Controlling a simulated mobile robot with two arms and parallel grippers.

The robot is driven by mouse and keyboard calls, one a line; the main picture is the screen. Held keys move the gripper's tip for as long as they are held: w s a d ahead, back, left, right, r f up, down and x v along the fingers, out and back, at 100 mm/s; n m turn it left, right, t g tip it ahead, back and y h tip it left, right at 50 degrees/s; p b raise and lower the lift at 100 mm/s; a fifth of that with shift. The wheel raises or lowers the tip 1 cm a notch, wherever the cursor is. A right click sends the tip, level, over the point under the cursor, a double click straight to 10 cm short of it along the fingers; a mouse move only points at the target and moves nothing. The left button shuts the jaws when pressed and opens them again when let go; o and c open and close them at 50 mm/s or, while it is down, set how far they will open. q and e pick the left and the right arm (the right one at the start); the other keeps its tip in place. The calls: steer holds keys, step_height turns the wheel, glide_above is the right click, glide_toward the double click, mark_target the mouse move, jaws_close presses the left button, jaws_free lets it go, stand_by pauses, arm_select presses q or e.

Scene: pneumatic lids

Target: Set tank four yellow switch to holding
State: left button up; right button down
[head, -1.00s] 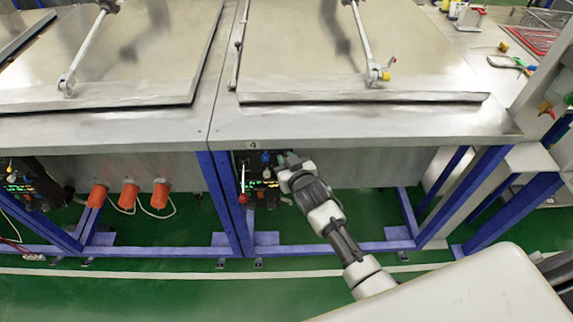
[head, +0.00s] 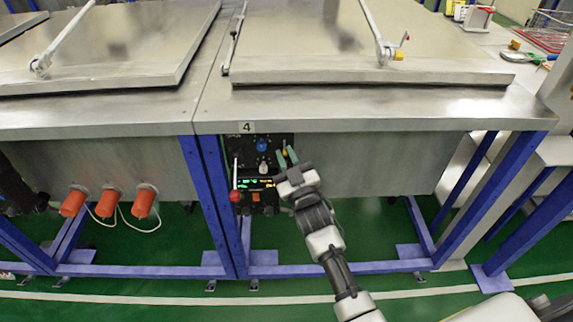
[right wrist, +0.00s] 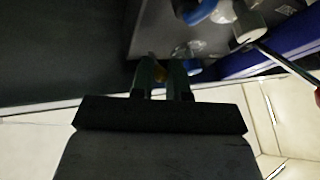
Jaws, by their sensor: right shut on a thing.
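The tank four control panel (head: 277,139) is black and hangs under the tank edge below the label "4" (head: 247,127). The yellow switch (head: 285,152) is at the panel's upper right, mostly hidden by my fingers. My right gripper (head: 288,157) reaches up to it from below right, with its greenish fingers shut on the switch. In the right wrist view a bit of the yellow switch (right wrist: 160,73) shows between the two fingertips (right wrist: 162,78). The switch's exact setting is hidden. My left gripper is not in view.
Beside the switch are a blue knob (head: 262,145) and a pale knob (head: 263,168). A lever with a red ball (head: 235,196) hangs at the panel's left, near a blue frame post (head: 222,205). Orange plugs (head: 109,202) stick out further left. The tank lid (head: 330,45) is closed above.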

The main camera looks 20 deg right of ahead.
steer(key=shift+f, duration=0.1)
steer(key=c, duration=1.1)
jaws_free()
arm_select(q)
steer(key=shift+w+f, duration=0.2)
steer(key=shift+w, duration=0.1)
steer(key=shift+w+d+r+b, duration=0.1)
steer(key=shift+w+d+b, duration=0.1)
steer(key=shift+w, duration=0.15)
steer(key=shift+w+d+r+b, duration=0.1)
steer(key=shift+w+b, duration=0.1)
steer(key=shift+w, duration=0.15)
arm_select(e)
steer(key=v, duration=1)
steer(key=shift+s+f, duration=0.25)
steer(key=shift+f, duration=0.05)
steer(key=shift+d, duration=0.1)
